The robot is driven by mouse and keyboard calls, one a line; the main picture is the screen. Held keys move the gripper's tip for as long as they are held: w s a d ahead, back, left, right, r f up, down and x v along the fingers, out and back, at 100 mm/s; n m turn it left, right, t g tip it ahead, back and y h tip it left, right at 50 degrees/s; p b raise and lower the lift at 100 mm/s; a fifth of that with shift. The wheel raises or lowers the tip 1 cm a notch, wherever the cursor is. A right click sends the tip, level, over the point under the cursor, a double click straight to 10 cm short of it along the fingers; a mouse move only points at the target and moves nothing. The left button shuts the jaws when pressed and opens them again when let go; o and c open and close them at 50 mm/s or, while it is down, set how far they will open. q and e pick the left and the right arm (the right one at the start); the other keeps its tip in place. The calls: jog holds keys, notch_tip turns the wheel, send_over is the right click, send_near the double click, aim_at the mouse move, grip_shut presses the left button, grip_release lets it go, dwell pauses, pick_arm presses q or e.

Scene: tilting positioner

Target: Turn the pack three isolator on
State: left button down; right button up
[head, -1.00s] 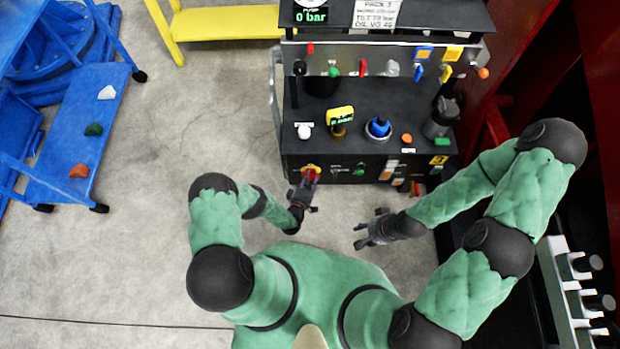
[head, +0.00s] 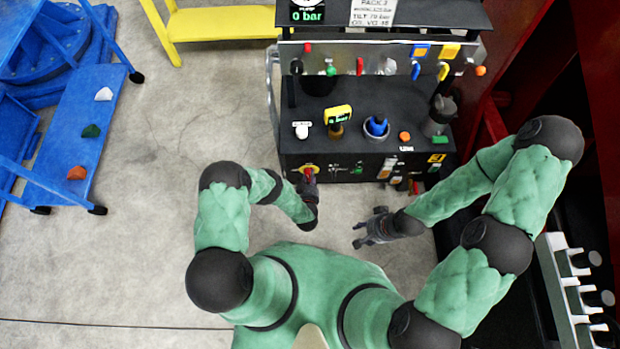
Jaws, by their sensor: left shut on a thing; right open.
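The hydraulic pack (head: 365,188) is a dark cabinet marked 3 at the top centre. Its isolator is a red handle (head: 308,171) on a yellow plate, low on the left of the front face. My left gripper (head: 308,178) is shut on the red handle and hides part of it. The handle appears roughly upright, but its exact angle is hard to tell. The display at the top reads 0 bar (head: 307,16). My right gripper (head: 366,227) is open and empty, in front of the cabinet and apart from it.
Several coloured levers line the panel above. A blue stand (head: 70,140) is at left, a yellow bench (head: 225,22) behind. Floor between is clear.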

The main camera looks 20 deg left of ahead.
pick_arm(q)
jog(key=shift+d+f+m+g+y, duration=0.1)
jog(key=shift+m+g+y, duration=0.2)
jog(key=shift+m+y, duration=0.35)
jog(key=shift+m, duration=0.25)
jog(key=c, duration=0.9)
grip_release()
jog(key=v, duration=1.2)
